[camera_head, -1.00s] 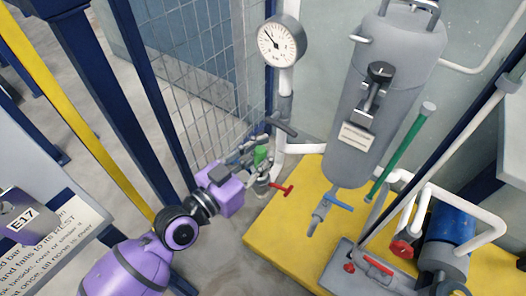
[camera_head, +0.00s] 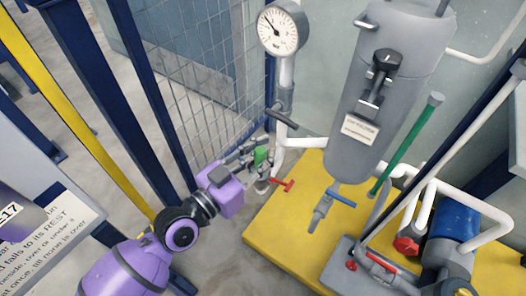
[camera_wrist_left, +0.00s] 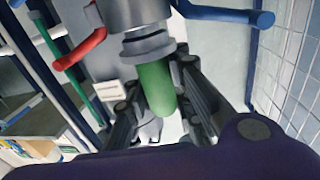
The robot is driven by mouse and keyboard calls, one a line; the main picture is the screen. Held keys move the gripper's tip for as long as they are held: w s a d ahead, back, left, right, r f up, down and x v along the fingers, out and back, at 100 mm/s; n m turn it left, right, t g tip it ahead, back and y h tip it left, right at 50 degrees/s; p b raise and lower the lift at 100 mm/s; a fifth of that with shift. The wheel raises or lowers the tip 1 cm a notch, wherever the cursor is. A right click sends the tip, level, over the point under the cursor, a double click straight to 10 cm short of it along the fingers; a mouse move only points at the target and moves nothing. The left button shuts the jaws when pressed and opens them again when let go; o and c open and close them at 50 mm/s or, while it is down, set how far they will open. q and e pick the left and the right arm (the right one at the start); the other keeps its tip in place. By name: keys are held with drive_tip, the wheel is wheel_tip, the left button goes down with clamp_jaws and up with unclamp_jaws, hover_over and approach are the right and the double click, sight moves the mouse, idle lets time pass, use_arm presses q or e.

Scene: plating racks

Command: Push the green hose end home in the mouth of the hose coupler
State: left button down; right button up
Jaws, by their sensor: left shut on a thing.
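The green hose end (camera_head: 261,156) is a short green cylinder. My left gripper (camera_head: 258,153) is shut on it beside the mesh fence. In the left wrist view the hose end (camera_wrist_left: 156,88) stands between the two dark fingers. The hose coupler (camera_head: 262,185) is a grey fitting just below it, beside a red handle. In the wrist view the coupler (camera_wrist_left: 147,48) shows as a grey ringed body, its mouth against the far end of the green cylinder. The two look in line and touching, but how deep the hose end sits is hidden. My right gripper is not in view.
The red handle (camera_head: 287,185) is close beside the gripper. A white pipe with a gauge (camera_head: 281,31) rises behind. A grey tank (camera_head: 383,95) and a blue pump (camera_head: 454,227) stand right over the yellow base (camera_head: 275,232). The mesh fence (camera_head: 205,105) is near on the left.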

use_arm(q)
drive_tip(key=shift+f+b, duration=0.5)
drive_tip(key=shift+f, duration=0.3)
drive_tip(key=c, duration=1.4)
unclamp_jaws()
drive_tip(key=shift+c, duration=0.2)
drive_tip(key=v, duration=1.2)
